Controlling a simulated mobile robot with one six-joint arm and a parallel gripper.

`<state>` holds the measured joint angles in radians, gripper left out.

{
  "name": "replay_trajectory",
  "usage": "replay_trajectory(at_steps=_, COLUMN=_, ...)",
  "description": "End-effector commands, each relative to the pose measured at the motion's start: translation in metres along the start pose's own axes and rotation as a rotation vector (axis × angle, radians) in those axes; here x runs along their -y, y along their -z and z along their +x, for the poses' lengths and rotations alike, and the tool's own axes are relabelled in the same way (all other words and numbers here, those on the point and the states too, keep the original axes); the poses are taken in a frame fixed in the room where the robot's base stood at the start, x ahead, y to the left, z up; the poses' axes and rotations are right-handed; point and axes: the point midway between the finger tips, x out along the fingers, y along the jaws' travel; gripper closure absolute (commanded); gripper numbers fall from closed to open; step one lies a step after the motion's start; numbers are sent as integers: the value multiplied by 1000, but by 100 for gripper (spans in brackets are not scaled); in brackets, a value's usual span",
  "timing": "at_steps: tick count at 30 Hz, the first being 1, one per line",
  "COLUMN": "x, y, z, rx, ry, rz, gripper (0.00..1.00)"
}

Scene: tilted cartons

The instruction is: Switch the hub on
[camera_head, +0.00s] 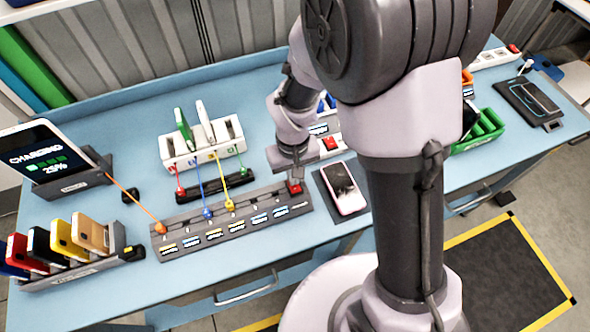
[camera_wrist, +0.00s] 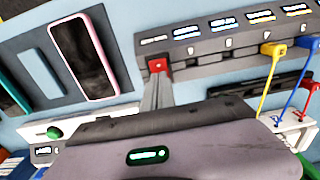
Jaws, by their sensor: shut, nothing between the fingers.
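The hub (camera_head: 232,222) is a long dark grey strip with a row of labelled ports on the blue bench. Orange, blue and yellow plugs sit in some of its ports. Its red switch (camera_head: 294,187) is at the right end and also shows in the wrist view (camera_wrist: 157,64). My gripper (camera_head: 294,178) is shut and empty, pointing down with its tips at the red switch. In the wrist view the closed fingers (camera_wrist: 158,86) reach the switch's near edge. They partly hide it, and I cannot tell whether they touch or press it, or which way it is set.
A pink-framed phone (camera_head: 345,188) lies on a dark pad right of the hub. Behind the hub are a smaller dark strip (camera_head: 215,192) with plugs and a white stand (camera_head: 203,150). A tablet (camera_head: 45,153) and a phone rack (camera_head: 80,268) stand left. My arm hides part of the bench.

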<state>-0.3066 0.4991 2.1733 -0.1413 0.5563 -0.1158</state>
Motion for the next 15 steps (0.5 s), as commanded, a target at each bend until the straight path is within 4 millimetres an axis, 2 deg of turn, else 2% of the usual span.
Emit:
replay_trajectory(at_steps=4, x=0, y=-2, z=6, rx=89, ry=0, rz=0, gripper=100)
replay_trajectory(at_steps=15, x=0, y=-2, z=12, rx=87, ry=-1, rz=-2, gripper=100)
